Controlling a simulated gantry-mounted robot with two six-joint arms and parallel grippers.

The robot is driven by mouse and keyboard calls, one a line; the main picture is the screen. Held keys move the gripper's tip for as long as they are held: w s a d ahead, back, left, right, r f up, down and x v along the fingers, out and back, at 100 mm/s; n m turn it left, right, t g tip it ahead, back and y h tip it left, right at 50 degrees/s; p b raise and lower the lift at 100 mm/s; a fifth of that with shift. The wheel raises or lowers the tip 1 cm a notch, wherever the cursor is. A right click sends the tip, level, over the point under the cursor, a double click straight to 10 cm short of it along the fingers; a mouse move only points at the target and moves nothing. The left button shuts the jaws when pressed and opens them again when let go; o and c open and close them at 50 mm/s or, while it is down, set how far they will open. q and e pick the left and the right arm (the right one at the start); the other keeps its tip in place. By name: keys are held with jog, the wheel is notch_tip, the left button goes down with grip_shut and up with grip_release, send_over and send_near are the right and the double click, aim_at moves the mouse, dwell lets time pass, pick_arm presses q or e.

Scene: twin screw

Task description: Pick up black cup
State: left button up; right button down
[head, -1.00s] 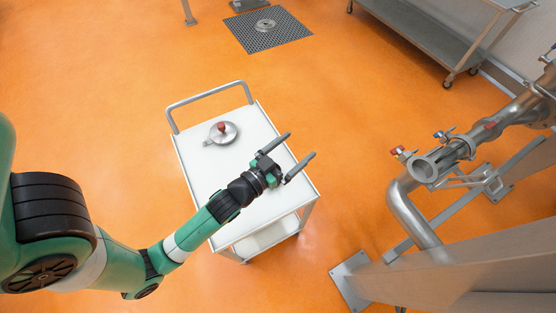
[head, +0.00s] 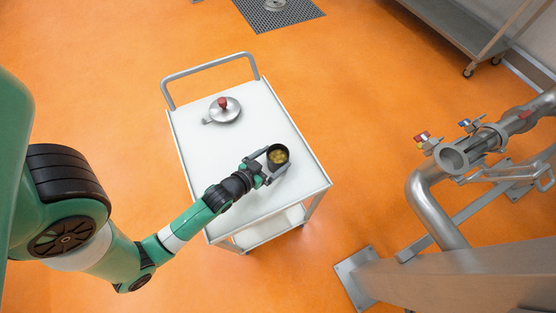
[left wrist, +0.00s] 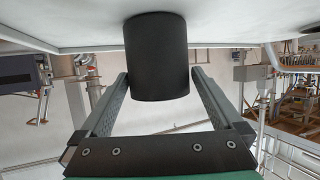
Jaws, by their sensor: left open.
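The black cup (head: 278,153) stands near the right front part of the white cart top, with something yellowish inside. My left gripper (head: 275,161) is open, its two fingers on either side of the cup. In the left wrist view the cup (left wrist: 157,55) is a plain dark cylinder between the spread fingertips of the left gripper (left wrist: 160,73). I cannot tell whether either finger touches it. My right gripper is not in view.
A round metal lid-like piece with a red knob (head: 223,104) lies farther back on the white cart (head: 200,150). The cart has a grey handle (head: 208,68) at its back. Steel pipes (head: 432,205) stand to the right, apart from the cart.

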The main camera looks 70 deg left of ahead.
aim_at(284, 152)
pick_arm(q)
jog(key=shift+w+a+f, duration=0.1)
jog(key=shift+w+f, duration=0.15)
jog(key=shift+w, duration=0.05)
jog(key=b+x, duration=0.1)
jog(key=x, duration=0.3)
jog(key=shift+w+a+b, duration=0.1)
jog(key=shift+w+b, duration=0.2)
jog(key=c, duration=1.3)
jog(key=shift+s+r, duration=0.1)
jog(key=shift+r, duration=0.1)
